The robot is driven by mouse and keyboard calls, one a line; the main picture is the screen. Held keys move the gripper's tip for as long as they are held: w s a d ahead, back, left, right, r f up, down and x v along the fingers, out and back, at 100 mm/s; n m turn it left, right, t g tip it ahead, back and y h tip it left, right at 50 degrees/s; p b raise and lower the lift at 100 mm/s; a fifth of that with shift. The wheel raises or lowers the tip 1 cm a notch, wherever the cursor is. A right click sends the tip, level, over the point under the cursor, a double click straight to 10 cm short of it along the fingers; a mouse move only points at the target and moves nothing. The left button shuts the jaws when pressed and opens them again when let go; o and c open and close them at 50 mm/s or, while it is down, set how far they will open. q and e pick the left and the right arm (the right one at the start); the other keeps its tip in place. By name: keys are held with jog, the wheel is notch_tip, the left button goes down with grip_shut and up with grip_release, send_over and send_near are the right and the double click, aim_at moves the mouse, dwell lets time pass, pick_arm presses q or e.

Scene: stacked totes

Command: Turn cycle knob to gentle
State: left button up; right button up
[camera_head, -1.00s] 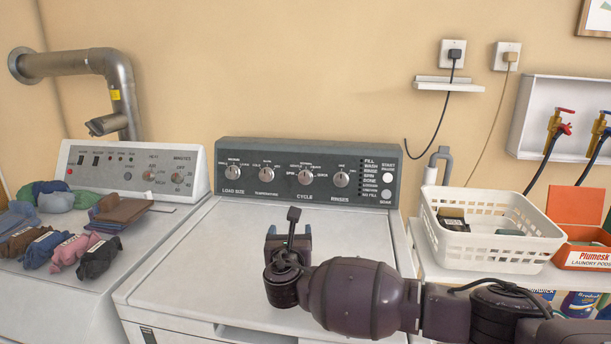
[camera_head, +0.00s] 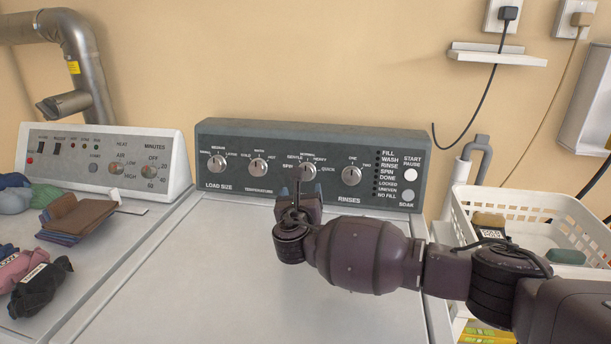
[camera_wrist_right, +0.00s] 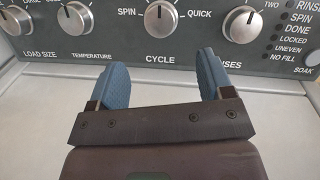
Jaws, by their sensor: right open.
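The cycle knob (camera_head: 306,172) is a round silver dial on the washer's dark grey control panel (camera_head: 227,139), third from the left. Labels around it include gentle, normal, heavy, spin and quick. Its pointer looks roughly upright in the right wrist view (camera_wrist_right: 160,18). My right gripper (camera_head: 299,190) is just in front of and below this knob. In the right wrist view its two blue fingers (camera_wrist_right: 161,75) are spread apart and empty, with the knob ahead between them and not touched. The gripper hides the cycle label in the head view. My left gripper is not in view.
The load size knob (camera_head: 217,165), temperature knob (camera_head: 258,168) and rinses knob (camera_head: 351,176) flank the cycle knob. A dryer panel (camera_head: 175,160) and folded clothes (camera_head: 78,217) are at left. A white basket (camera_head: 462,205) stands at right. The washer top (camera_head: 185,270) is clear.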

aim_at(305, 177)
jog(key=w+b, duration=0.1)
jog(key=w, duration=0.1)
jog(key=w+b, duration=0.1)
jog(key=w, duration=0.2)
jog(key=w+b, duration=0.1)
jog(key=w, duration=0.2)
jog(key=shift+w+d+f, duration=0.1)
jog(key=shift+d+f, duration=0.25)
jog(key=shift+f, duration=0.05)
jog(key=shift+w+r, duration=0.25)
jog(key=shift+w, duration=0.3)
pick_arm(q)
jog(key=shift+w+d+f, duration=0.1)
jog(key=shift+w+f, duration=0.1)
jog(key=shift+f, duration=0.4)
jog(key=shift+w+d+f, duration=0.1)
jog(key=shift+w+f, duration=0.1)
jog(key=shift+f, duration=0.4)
pick_arm(e)
jog(key=shift+r, duration=0.1)
jog(key=shift+c, duration=0.2)
